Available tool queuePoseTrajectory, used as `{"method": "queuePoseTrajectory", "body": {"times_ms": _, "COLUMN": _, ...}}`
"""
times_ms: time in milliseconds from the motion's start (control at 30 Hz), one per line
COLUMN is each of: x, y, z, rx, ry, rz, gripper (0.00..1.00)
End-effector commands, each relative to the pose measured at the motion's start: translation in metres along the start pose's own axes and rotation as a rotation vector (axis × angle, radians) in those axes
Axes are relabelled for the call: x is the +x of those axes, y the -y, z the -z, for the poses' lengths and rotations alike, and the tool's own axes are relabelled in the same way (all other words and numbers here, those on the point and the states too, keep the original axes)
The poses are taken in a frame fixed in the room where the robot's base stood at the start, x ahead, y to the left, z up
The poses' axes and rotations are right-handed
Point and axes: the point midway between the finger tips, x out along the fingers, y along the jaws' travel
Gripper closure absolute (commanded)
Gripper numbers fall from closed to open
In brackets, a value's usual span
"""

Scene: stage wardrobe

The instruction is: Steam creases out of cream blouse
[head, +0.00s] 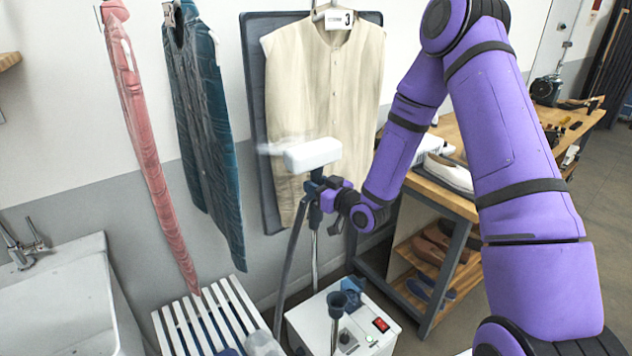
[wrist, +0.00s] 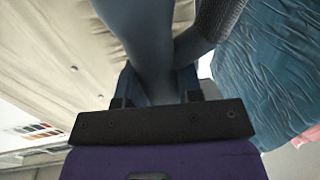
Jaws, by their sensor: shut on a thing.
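The cream blouse (head: 345,95) hangs on a hanger in front of a dark padded board (head: 257,95), with a tag marked 3 at its collar. Faint vertical creases show on it. My gripper (head: 322,192) is shut on the dark handle of the steamer head (head: 312,154), which has a white top and stands upright in front of the blouse's lower left part. A wisp of steam leaves its left side. I cannot tell whether the head touches the cloth. In the wrist view the handle (wrist: 150,50) sits between the fingers, with the blouse (wrist: 70,50) at left.
The steamer base (head: 340,325) stands on the floor below, joined by a grey hose (head: 290,260). A teal garment (head: 205,120) and a pink garment (head: 145,140) hang left. A slatted bench (head: 210,318), a sink (head: 60,295) and a workbench (head: 450,190) stand around.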

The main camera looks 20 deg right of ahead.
Motion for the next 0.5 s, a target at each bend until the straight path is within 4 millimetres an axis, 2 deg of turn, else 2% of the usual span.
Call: {"method": "queuePoseTrajectory", "body": {"times_ms": 500, "x": 0.0, "y": 0.0, "z": -0.022, "rx": -0.001, "ry": -0.001, "rz": -0.001, "gripper": 1.0}}
